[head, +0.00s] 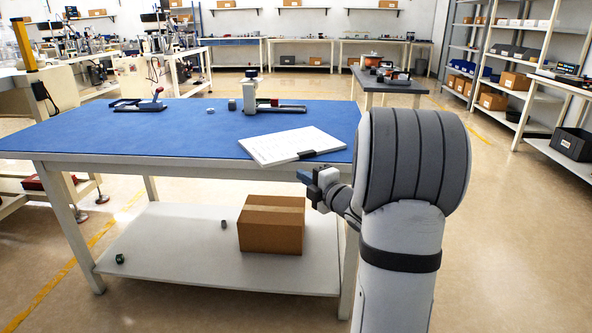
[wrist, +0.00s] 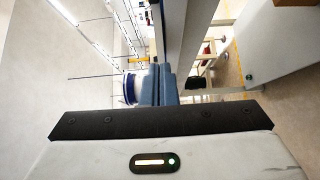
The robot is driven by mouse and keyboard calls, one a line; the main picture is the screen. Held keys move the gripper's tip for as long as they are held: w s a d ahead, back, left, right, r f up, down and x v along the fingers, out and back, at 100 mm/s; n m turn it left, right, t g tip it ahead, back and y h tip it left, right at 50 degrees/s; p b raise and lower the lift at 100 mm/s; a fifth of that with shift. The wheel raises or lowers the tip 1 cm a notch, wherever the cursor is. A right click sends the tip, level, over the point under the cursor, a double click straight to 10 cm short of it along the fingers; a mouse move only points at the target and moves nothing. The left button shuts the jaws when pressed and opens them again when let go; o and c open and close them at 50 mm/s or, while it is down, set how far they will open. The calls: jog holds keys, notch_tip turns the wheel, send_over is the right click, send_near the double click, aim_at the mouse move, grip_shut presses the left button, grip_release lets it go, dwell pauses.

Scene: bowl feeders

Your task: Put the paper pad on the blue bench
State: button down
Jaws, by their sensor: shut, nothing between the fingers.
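The paper pad (head: 288,145) is a white sheet stack with a dark clip at its front edge. It lies flat on the blue bench (head: 185,130), near the front right corner. My gripper (head: 305,177) is just in front of the bench's front edge, a little lower than the top and apart from the pad. Its blue fingers are together with nothing between them. They also show in the wrist view (wrist: 158,86), where I cannot make out the pad.
A cardboard box (head: 271,224) and small cylinders rest on the bench's lower shelf (head: 180,255). Two dark-based devices (head: 140,105) (head: 281,108) and a grey cylinder (head: 232,104) stand toward the back of the top. The bench's front left is clear. A grey table (head: 395,84) stands behind.

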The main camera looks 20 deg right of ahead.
jog(key=a+v, duration=0.1)
jog(key=v, duration=0.4)
jog(key=a, duration=0.7)
jog(key=d+b+x, duration=0.2)
jog(key=x, duration=0.9)
jog(key=shift+w+d+f+b, duration=0.15)
jog(key=shift+w+d+b, duration=0.3)
jog(key=shift+w, duration=0.15)
jog(key=shift+w, duration=0.1)
